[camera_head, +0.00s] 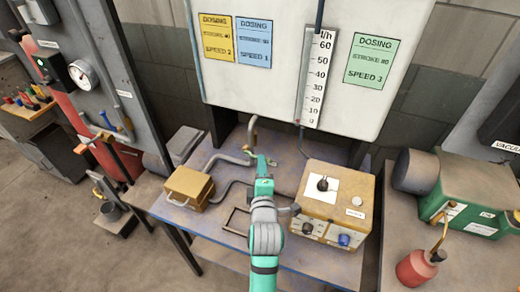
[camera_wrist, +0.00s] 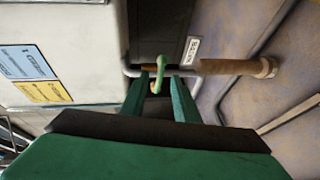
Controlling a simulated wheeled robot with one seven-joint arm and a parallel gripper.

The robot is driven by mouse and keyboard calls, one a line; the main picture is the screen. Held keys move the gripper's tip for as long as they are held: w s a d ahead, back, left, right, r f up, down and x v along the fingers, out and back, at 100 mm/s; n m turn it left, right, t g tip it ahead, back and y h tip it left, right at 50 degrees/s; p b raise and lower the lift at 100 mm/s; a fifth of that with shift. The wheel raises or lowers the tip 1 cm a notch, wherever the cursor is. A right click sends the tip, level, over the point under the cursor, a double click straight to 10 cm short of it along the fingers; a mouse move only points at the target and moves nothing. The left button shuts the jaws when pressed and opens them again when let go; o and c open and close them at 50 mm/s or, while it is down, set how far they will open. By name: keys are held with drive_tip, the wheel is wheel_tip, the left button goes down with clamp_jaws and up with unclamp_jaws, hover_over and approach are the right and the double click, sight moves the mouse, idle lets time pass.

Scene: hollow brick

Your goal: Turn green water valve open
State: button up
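The green valve handle (camera_wrist: 157,74) is a small curved green lever on a grey pipe (camera_wrist: 136,70) in the wrist view. My gripper (camera_wrist: 160,80) has its two fingers apart, one on each side of the handle, with gaps visible. Whether a finger touches the handle cannot be told. In the head view my gripper (camera_head: 262,162) is over the back of the blue-grey table, at the bent pipe (camera_head: 252,130). My arm and gripper hide most of the valve there.
A yellow pump box (camera_head: 335,195) with knobs stands right of my arm. A smaller tan box (camera_head: 188,187) with hoses is at left. A white panel (camera_head: 300,95) with a scale (camera_head: 318,75) rises behind. The table (camera_head: 190,222) is bare at front left.

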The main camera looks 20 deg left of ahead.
drive_tip(key=x, duration=0.9)
clamp_jaws()
